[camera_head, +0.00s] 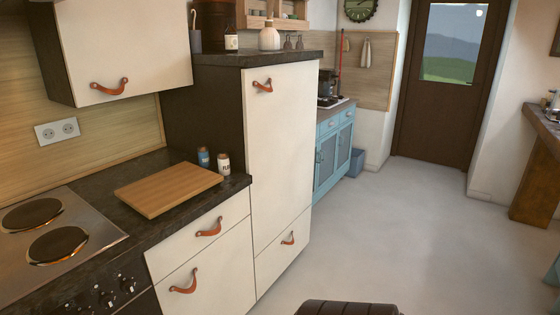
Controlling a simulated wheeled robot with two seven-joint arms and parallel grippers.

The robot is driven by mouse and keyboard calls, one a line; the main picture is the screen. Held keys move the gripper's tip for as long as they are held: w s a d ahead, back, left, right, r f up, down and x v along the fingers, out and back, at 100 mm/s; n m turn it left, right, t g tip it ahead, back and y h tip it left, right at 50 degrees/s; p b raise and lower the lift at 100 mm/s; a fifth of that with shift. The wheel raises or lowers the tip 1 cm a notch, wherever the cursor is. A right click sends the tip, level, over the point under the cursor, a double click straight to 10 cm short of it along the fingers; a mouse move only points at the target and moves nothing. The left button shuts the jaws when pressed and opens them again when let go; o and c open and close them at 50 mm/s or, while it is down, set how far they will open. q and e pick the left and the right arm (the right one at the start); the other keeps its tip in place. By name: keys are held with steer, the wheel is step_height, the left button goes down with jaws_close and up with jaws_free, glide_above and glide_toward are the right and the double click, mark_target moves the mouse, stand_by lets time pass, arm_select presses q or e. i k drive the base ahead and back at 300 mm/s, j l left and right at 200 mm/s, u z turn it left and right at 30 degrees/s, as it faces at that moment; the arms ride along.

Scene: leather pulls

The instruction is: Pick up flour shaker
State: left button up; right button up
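Two small shakers stand upright on the dark counter, close to the tall cabinet. The right one is a white shaker with a dark lid and a label (223,164); its lettering looks like the flour shaker's, though it is small. The left one is a blue shaker (203,156), just behind and beside it. Neither of my grippers is in view.
A wooden cutting board (168,189) lies on the counter in front of the shakers. A stove with two hot plates (58,244) is at the left. The tall white cabinet (281,160) rises right of the shakers. The grey floor (405,235) at right is clear.

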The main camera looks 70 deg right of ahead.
mark_target(223, 160)
steer(key=z, duration=1.85)
steer(key=i+l+u, duration=0.1)
steer(key=i+l, duration=0.05)
steer(key=i, duration=0.05)
